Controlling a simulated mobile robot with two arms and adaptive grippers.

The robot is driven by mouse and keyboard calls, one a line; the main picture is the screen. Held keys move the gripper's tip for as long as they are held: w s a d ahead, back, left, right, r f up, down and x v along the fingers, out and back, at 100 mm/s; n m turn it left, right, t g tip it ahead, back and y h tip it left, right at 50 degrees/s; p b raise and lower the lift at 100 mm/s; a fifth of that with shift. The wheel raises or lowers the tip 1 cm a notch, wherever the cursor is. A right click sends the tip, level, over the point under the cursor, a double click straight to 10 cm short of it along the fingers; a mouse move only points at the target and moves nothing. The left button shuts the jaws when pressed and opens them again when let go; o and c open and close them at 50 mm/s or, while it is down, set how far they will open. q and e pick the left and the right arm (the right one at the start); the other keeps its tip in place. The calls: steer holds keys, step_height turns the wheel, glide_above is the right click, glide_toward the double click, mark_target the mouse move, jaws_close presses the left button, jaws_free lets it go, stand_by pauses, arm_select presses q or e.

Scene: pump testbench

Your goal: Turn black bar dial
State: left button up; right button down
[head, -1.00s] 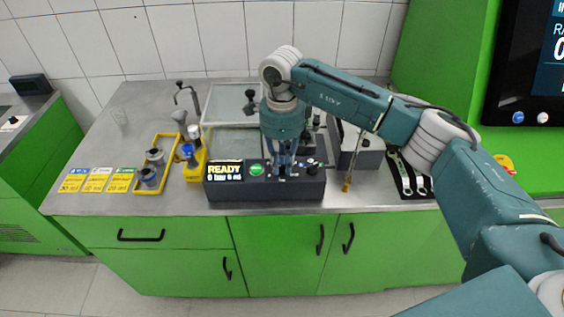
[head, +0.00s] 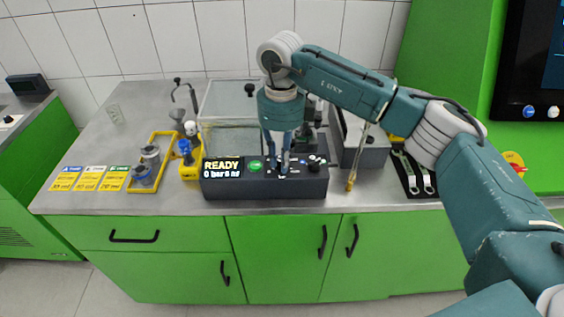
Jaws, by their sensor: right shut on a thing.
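A dark control box (head: 235,188) stands at the front of the bench. Its lit display (head: 222,166) reads READY above a line that starts with 0. A green button (head: 256,165) is right of the display. My right gripper (head: 277,170) points down onto the box's top panel, just right of the green button. It is shut on the black bar dial, which is mostly hidden between the fingertips, so I cannot tell its angle. Another dark knob (head: 314,164) is near the box's right end. My left gripper is not in view.
A clear-walled tank (head: 231,138) stands behind the box. A yellow tray (head: 150,184) with grey and blue parts and several yellow cards (head: 90,178) are left. A yellow-handled tool (head: 350,182) and wrenches (head: 410,172) are right. The bench's left side has free room.

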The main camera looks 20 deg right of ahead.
mark_target(280, 163)
steer(key=shift+w+r+m, duration=0.15)
steer(key=shift+w+m, duration=0.05)
steer(key=shift+m, duration=0.4)
steer(key=shift+r, duration=0.1)
steer(key=c, duration=1.6)
jaws_free()
steer(key=shift+a, duration=0.1)
steer(key=shift+c, duration=0.2)
step_height(280, 163, up, 12)
steer(key=shift+b, duration=0.3)
